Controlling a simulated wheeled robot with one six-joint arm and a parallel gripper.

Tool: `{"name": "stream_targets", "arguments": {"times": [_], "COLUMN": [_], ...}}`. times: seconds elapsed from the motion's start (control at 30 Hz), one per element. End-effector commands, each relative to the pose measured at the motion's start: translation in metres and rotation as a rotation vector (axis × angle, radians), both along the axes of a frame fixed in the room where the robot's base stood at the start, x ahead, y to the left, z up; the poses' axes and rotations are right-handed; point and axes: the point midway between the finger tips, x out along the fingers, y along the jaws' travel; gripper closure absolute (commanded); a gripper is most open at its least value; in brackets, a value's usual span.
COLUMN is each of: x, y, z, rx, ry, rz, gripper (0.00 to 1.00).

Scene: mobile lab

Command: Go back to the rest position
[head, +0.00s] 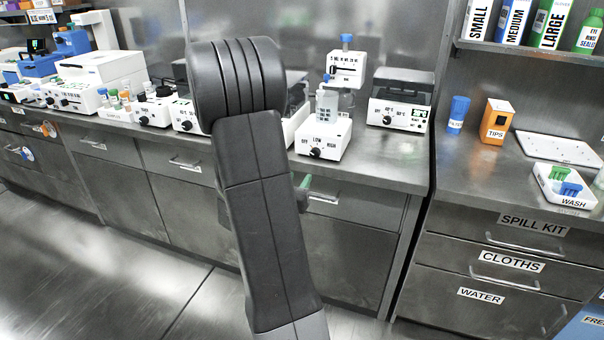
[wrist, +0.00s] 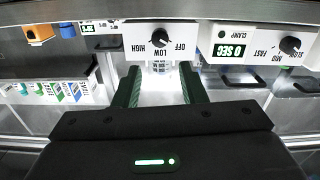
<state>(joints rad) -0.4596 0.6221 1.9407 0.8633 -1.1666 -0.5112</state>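My gripper (wrist: 160,85) shows in the wrist view with its two green fingers apart and nothing held between them. A clear vessel (wrist: 160,68) shows in the gap, apparently beyond the fingertips. In the head view that vessel (head: 327,103) stands on a white device with a LOW/HIGH knob (head: 323,140). My arm rises through the middle of the head view and hides most of the gripper. Only a green finger piece (head: 305,183) shows, in front of the drawer fronts. The wrist picture is upside down.
The steel counter (head: 400,160) holds several white devices along the wall. At right are a blue-capped container (head: 458,112), an orange TIPS box (head: 496,120) and a white WASH tray (head: 547,190). A shelf above holds labelled boxes. Floor (head: 70,260) at left is clear.

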Motion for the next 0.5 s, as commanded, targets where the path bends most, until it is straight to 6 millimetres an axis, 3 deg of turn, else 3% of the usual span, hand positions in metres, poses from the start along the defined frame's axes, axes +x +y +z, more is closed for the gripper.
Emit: {"name": "stream_targets", "arguments": {"times": [0.5], "x": [0.0024], "y": [-0.0010], "z": [0.0000], "rx": [0.001], "ry": [0.000], "rz": [-0.001], "gripper": [0.62]}}
